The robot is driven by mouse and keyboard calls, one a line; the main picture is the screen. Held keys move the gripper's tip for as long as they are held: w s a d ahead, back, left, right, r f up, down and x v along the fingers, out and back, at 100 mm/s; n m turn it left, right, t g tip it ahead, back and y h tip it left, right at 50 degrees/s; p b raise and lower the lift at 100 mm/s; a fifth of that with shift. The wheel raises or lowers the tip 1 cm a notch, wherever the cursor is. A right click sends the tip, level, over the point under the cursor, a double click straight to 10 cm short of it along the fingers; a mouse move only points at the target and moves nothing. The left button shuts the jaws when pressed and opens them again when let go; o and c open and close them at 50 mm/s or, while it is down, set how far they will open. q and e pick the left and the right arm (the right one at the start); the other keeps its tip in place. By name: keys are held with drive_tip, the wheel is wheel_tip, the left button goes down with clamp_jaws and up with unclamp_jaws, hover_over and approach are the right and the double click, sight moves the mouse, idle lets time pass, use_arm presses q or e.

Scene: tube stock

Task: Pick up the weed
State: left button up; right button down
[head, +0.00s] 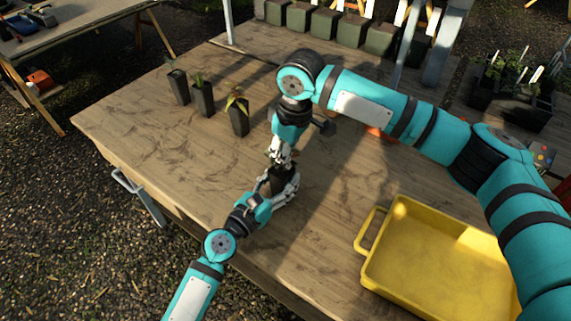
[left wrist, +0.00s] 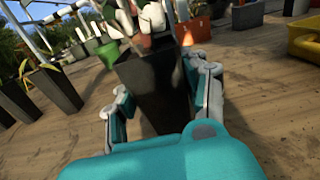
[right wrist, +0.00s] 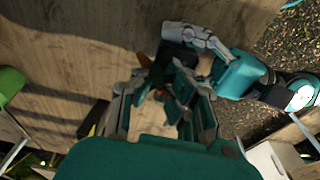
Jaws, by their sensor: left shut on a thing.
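My left gripper (head: 278,184) is shut on a black tube pot, which stands upright between its fingers in the left wrist view (left wrist: 155,85). My right gripper (head: 280,153) points down from just above that pot. In the right wrist view its fingers (right wrist: 163,95) are apart, with bare wood showing between them. A small reddish-brown bit (right wrist: 143,62) shows just past its fingertips; I cannot tell whether it is the weed. The pot's top is mostly hidden by my right gripper in the head view, and no weed is clearly visible.
Three black pots with plants (head: 178,84) (head: 203,95) (head: 238,112) stand at the left of the wooden table (head: 150,130). A yellow tray (head: 372,262) lies at the front right. Several square pots (head: 325,22) line the back. My right arm crosses above the table's right side.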

drive_tip(key=shift+r, duration=0.1)
wheel_tip(320, 180, up, 10)
drive_tip(key=shift+f, duration=0.1)
idle(0.5)
use_arm(q)
drive_tip(key=o, duration=1.4)
drive_tip(key=shift+c, duration=0.2)
drive_tip(key=v, duration=1.2)
